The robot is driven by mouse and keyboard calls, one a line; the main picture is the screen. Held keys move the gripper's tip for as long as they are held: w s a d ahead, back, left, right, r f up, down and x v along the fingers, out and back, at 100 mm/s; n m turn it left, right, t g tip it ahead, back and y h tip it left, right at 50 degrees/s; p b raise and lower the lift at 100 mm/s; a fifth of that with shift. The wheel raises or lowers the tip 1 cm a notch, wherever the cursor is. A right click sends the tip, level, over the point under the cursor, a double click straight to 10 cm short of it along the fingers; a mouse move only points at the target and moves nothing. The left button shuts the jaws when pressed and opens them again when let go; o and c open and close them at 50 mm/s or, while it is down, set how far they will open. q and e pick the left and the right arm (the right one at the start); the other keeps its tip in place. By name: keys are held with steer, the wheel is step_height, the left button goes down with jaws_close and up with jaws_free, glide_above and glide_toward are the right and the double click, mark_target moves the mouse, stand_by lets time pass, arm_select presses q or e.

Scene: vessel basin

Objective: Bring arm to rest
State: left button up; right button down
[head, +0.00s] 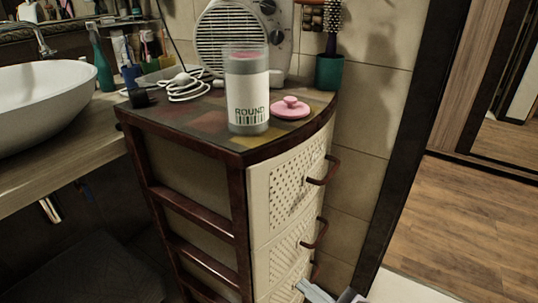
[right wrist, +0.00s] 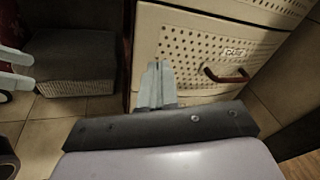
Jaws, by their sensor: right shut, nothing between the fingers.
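My right gripper (right wrist: 157,85) is shut and empty in the right wrist view, low in front of the cream drawer unit (right wrist: 190,55). In the head view the tip of my right gripper (head: 312,290) shows at the bottom edge, beside the lowest visible drawer. It holds nothing and appears apart from the drawer handle (right wrist: 225,75). My left gripper does not show clearly in the head view; pale parts at the left edge of the right wrist view cannot be told for sure.
On the drawer unit's top stand a ROUND canister (head: 246,90), a pink lid (head: 290,107), a white heater (head: 243,35) and a green cup with a brush (head: 329,72). A white basin (head: 45,105) is at left. Wooden floor (head: 465,225) at right is clear.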

steer(key=s+d+f+n+g+h, duration=0.1)
steer(key=s+d+f+n+h, duration=0.4)
steer(key=n, duration=0.7)
steer(key=s+d+f+n+g+h, duration=0.1)
steer(key=s+d+f+n+h, duration=0.35)
steer(key=n, duration=0.75)
step_height(320, 180, up, 14)
steer(key=s+d+n+p, duration=0.2)
steer(key=p, duration=1.6)
steer(key=shift+y, duration=0.45)
steer(key=shift+f, duration=0.15)
